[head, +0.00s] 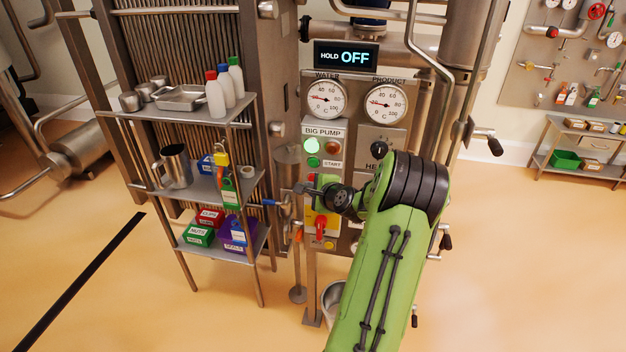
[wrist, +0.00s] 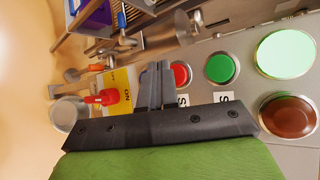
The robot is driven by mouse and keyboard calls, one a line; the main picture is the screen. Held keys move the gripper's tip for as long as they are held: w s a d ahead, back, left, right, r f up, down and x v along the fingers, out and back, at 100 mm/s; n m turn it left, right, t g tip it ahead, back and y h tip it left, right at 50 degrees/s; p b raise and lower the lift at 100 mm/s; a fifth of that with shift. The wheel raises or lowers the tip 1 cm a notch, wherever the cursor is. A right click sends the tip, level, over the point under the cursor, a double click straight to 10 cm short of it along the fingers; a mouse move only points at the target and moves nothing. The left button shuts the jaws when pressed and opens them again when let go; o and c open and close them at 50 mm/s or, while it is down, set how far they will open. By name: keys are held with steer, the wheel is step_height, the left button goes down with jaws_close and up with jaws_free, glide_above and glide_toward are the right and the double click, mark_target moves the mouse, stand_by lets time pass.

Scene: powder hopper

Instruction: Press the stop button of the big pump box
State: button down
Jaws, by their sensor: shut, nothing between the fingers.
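The big pump box (head: 339,132) is a grey panel with a lit green lamp (head: 312,146) and a dark red-brown lamp (head: 332,147). Below them is a green start button (head: 312,162). The red stop button (wrist: 181,74) shows in the wrist view beside the green button (wrist: 221,68), partly hidden by my gripper. My gripper (wrist: 158,70) is shut and empty, its tips next to the red button's left edge in that view. I cannot tell whether they touch it.
A red rotary switch (wrist: 103,97) on a yellow plate is close to my fingers. A shelf rack (head: 205,185) with bottles, a jug and small boxes stands left of the panel. Gauges and a display reading HOLD OFF (head: 346,56) are above. Open floor lies to the right.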

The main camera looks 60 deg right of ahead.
stand_by(0.7)
steer(key=shift+w+d, duration=0.2)
steer(key=shift+d, duration=0.2)
steer(key=shift+w+d+p, duration=0.15)
steer(key=shift+d+p, duration=0.15)
stand_by(0.5)
steer(key=shift+s+a+b, duration=0.3)
steer(key=shift+s+a, duration=0.05)
steer(key=shift+a, duration=0.35)
steer(key=a, duration=0.1)
steer(key=s+a+b, duration=0.1)
steer(key=a, duration=0.1)
steer(key=s+a, duration=0.1)
steer(key=shift+a+b, duration=0.3)
steer(key=shift+b, duration=0.05)
stand_by(0.8)
